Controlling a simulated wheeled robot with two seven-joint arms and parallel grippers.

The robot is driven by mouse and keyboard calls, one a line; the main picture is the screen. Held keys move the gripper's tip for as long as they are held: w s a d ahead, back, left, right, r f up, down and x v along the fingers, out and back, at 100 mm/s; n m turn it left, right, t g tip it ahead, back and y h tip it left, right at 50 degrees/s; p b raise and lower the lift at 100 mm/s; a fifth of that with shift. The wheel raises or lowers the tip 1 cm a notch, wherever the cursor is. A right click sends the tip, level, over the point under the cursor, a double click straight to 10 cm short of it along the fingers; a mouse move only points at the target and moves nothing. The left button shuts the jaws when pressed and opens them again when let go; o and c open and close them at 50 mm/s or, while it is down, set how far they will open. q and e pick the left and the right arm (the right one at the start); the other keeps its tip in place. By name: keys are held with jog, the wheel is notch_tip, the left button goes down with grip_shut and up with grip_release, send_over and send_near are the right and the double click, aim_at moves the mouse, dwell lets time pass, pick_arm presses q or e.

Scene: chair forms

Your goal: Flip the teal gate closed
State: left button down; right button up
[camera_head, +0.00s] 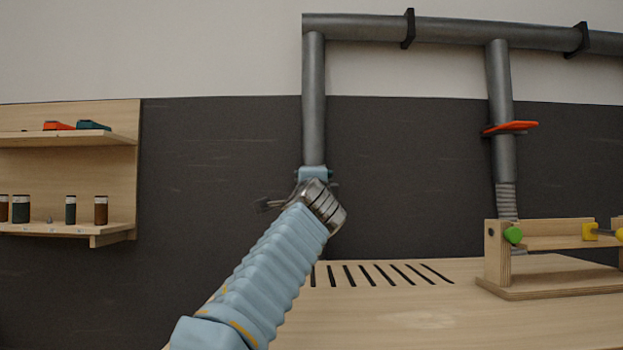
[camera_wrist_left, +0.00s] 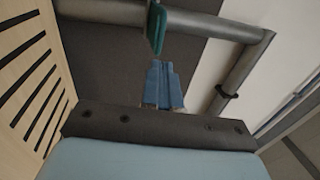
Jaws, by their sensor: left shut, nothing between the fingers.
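The teal gate (camera_wrist_left: 156,28) shows in the left wrist view as a thin plate at the grey duct pipe (camera_wrist_left: 205,28), jutting past the pipe's near side. In the head view my arm hides most or all of it, at the lower part of the left vertical duct (camera_head: 313,100). My left gripper (camera_wrist_left: 163,65) has its blue fingers shut and empty, tips close to the gate's lower end; I cannot tell whether they touch. My right gripper is out of view.
An orange gate (camera_head: 512,127) sits on the right vertical duct (camera_head: 500,80). The wooden bench (camera_head: 420,315) has dark slots and a wooden fixture (camera_head: 550,290) at right. Wall shelves (camera_head: 75,139) with small items stand at left. The space between the ducts is clear.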

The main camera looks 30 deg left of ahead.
pick_arm(q)
jog(key=p+x, duration=1.2)
jog(key=x, duration=0.1)
jog(key=shift+w+a+p, duration=0.3)
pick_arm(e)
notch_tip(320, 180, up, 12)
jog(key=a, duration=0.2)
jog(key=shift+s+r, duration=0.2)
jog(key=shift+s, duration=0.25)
pick_arm(q)
jog(key=shift+r, duration=0.1)
